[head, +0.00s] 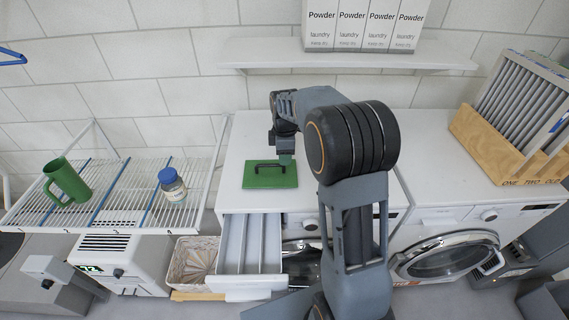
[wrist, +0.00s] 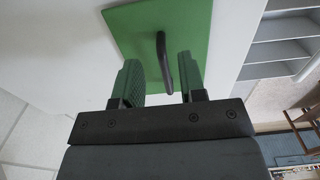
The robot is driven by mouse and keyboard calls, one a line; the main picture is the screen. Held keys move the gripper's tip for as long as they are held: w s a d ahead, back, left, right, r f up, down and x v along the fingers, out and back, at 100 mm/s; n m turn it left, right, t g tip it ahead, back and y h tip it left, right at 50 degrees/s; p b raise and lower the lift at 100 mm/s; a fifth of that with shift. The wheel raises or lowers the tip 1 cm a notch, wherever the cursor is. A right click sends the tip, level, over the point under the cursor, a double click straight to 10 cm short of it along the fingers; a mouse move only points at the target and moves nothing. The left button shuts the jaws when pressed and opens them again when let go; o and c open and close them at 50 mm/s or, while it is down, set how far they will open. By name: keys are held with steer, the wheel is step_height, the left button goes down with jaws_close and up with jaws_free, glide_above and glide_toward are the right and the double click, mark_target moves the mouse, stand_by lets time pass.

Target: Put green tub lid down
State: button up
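The green tub lid (head: 262,181) is a flat square plate with a black arched handle (head: 270,165). It lies on the white top (head: 240,150) of the washer or cabinet, left of my arm in the head view. In the wrist view the lid (wrist: 205,22) is ahead of my gripper (wrist: 160,78), and its handle (wrist: 161,55) shows between the two green-padded fingers. The fingers are apart, with gaps visible on both sides of the handle. In the head view my gripper (head: 284,158) is just behind the lid's right part, and its fingertips are hard to make out.
An open drawer (head: 250,255) sticks out below the lid. A wire rack (head: 130,195) at left holds a green mug (head: 66,179) and a blue-capped jar (head: 173,186). A wooden crate (head: 500,150) stands at right. A shelf (head: 350,56) with powder boxes (head: 365,25) is above.

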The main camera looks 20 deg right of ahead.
step_height(320, 180, up, 6)
steer(key=s+a+r+m+t, duration=0.25)
steer(key=s+m, duration=0.35)
steer(key=s, duration=0.4)
steer(key=s+a+f+m, duration=0.2)
steer(key=s+f+m, duration=0.1)
steer(key=s+m, duration=0.5)
steer(key=s+t, duration=0.1)
steer(key=s, duration=0.2)
steer(key=shift+s+f, duration=0.2)
steer(key=shift+s, duration=0.15)
